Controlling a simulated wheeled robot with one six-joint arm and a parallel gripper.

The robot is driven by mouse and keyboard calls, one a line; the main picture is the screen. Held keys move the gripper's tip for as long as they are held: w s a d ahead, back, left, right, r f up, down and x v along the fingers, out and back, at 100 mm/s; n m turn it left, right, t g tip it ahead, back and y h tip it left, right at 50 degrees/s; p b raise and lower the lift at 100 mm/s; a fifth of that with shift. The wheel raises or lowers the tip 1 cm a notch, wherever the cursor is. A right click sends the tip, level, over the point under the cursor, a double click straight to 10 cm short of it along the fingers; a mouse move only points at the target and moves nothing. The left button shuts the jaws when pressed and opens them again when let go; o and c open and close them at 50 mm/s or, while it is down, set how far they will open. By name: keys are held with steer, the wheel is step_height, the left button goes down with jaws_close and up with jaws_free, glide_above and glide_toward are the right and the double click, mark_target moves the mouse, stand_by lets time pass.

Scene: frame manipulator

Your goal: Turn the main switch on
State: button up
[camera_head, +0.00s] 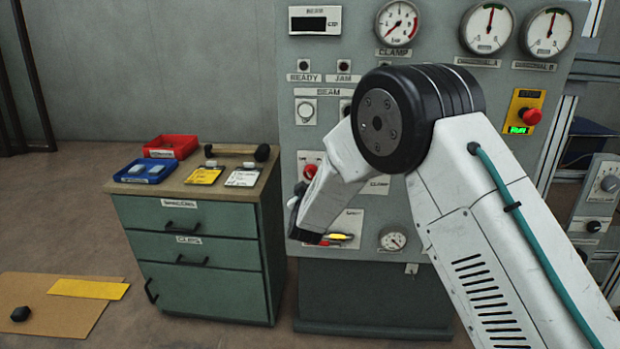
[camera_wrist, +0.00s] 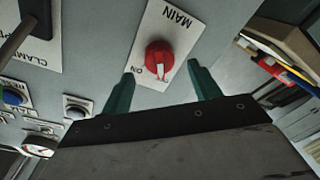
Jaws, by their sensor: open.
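The main switch is a red rotary knob (camera_wrist: 158,55) on a white plate (camera_wrist: 176,20) marked MAIN and ON in the wrist view. A pale mark on the knob points to the lower right there, while the ON label is at its lower left. The red knob also shows in the head view (camera_head: 310,171), left of my arm. My gripper (camera_wrist: 160,68) is open, with one teal finger on each side of the knob in the picture. I cannot tell whether the fingers touch it. In the head view the gripper is mostly hidden by my wrist.
The grey panel (camera_head: 355,262) carries gauges and buttons around the switch. A lever with a dark shaft (camera_wrist: 18,38) by the CLAMP label is close in the wrist view. A green drawer cabinet (camera_head: 195,270) with trays and cards stands to the left. Floor beside it is partly clear.

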mark_target(310, 177)
steer(key=shift+w, duration=1.85)
steer(key=c, duration=1)
steer(key=shift+m, duration=0.3)
steer(key=m, duration=0.5)
steer(key=shift+m, duration=0.4)
steer(key=m, duration=0.5)
steer(key=shift+f+m+t, duration=0.1)
steer(key=shift+m+t, duration=0.2)
steer(key=shift+m, duration=0.1)
